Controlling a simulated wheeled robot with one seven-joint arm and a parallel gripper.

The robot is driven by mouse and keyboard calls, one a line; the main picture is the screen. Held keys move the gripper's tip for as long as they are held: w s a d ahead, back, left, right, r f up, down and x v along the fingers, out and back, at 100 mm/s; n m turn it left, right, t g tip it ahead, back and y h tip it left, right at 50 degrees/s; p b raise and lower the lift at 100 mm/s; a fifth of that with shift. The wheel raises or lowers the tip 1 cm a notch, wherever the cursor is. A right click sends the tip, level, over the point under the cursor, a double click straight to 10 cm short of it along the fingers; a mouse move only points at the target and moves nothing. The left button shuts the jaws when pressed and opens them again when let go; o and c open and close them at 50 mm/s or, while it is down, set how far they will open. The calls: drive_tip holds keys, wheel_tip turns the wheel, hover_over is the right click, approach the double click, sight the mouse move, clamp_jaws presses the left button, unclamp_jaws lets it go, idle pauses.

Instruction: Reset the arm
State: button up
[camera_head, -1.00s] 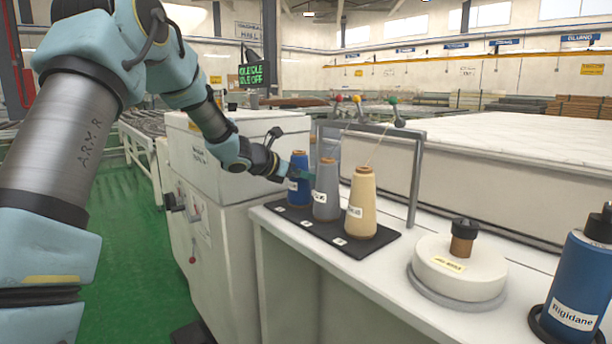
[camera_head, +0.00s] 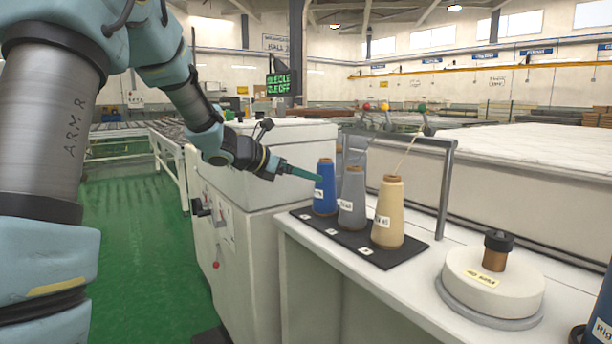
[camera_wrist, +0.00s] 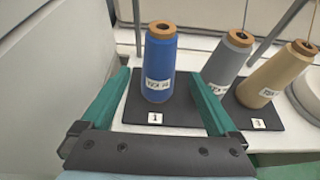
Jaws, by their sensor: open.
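My gripper (camera_head: 300,173) is at the left of the thread cones in the head view, pointing right toward the blue cone (camera_head: 325,188). In the wrist view my gripper (camera_wrist: 158,100) is open, its two green fingers spread wide with nothing between their tips. The blue cone (camera_wrist: 160,65) stands upright ahead of it on the mat spot labelled 1. The grey cone (camera_head: 352,197) and the cream cone (camera_head: 389,213) stand to its right on the same black mat (camera_head: 345,240). No contact between a finger and a cone is clear.
A grey metal frame (camera_head: 447,190) with colored balls stands behind the cones. A white round base with a brown spool (camera_head: 494,252) and a blue bottle (camera_head: 601,315) stand on the right of the white table (camera_head: 400,292). A white machine cabinet (camera_head: 255,160) is beneath my arm.

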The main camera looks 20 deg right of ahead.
idle(0.3)
drive_tip(key=s+a+f+m+y+p, duration=0.2)
drive_tip(key=s+a+m, duration=0.4)
drive_tip(key=a, duration=0.6)
drive_tip(key=s+a+f+m+y+p, duration=0.1)
drive_tip(key=s+a+m+y+p, duration=0.4)
drive_tip(key=a, duration=0.8)
drive_tip(key=s+a+f+m+g+y+p, duration=0.1)
drive_tip(key=s+a+f+m+y+p, duration=0.1)
drive_tip(key=s+a+m+y, duration=0.4)
drive_tip(key=s+a+m+p, duration=0.1)
drive_tip(key=a+m, duration=0.3)
drive_tip(key=a, duration=0.2)
drive_tip(key=shift+a+f, duration=0.15)
drive_tip(key=shift+f, duration=0.2)
